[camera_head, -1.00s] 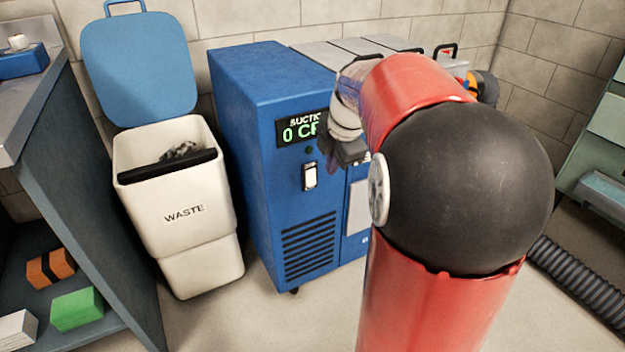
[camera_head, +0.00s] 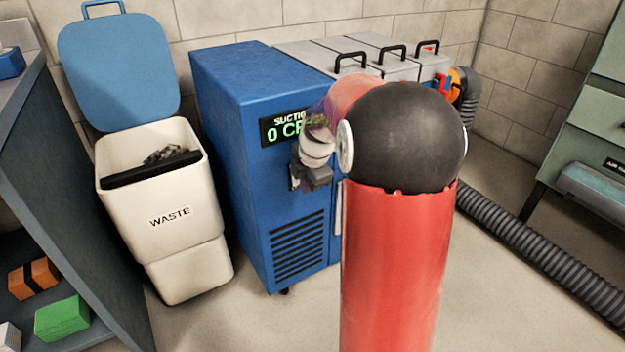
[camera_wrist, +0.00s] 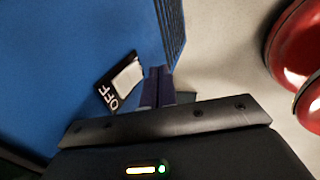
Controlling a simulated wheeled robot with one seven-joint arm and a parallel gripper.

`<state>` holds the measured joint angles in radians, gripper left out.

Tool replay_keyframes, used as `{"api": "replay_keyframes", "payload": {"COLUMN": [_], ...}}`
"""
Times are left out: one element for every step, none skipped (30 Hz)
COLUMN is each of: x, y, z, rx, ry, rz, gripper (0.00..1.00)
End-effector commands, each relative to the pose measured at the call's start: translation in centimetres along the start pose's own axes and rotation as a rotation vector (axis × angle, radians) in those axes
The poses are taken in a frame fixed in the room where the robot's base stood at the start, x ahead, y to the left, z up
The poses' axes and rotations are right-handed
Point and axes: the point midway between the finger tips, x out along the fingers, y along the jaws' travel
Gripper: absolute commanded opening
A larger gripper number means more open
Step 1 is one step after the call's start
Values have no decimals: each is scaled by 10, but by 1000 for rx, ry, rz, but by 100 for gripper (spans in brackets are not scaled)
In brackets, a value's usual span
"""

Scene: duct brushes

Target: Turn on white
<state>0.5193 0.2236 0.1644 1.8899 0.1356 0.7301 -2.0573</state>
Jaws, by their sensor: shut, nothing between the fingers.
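The white rocker switch (camera_wrist: 127,76) sits on a black plate on the blue machine's front. In the wrist view the plate reads OFF beside the rocker. My gripper (camera_wrist: 158,74) is shut and empty, its fingertips right beside the switch; I cannot tell whether they touch it. In the head view my gripper (camera_head: 306,180) is at the front of the blue suction machine (camera_head: 222,110) and hides most of the switch. The machine's green display (camera_head: 283,130) reads "SUCTIO… 0 C…", its right end hidden by my arm.
A white waste bin (camera_head: 170,215) with its blue lid (camera_head: 118,70) up stands left of the machine. A shelf unit (camera_head: 60,190) is at far left. A ribbed hose (camera_head: 540,245) lies on the floor at right. My arm covers the machine's right part.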

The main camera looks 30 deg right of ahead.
Motion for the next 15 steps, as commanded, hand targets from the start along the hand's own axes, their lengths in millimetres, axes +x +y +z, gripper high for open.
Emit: {"api": "replay_keyframes", "payload": {"x": [2, 4, 5, 6, 6, 7, 7, 8, 8, 8, 8, 8, 8, 8, 8], "y": [6, 8, 11, 13, 14, 16, 16, 17, 17, 17, 17, 17, 17, 17, 17], "z": [0, 0, 0, 0, 0, 0, 0, 0, 0, 0, 0, 0, 0, 0, 0], "rx": [-2, -1, -1, 0, 0, 0, 0, 0, 0, 0, 0, 0, 0, 0, 0], "ry": [1, 0, 0, 0, 0, 0, 0, 0, 0, 0, 0, 0, 0, 0, 0], "rz": [-1, -2, -1, -1, -1, -1, -1, -1, -1, -1, -1, -1, -1, -1, -1], "gripper": [0, 0, 0, 0, 0, 0, 0, 0, 0, 0, 0, 0, 0, 0, 0]}}
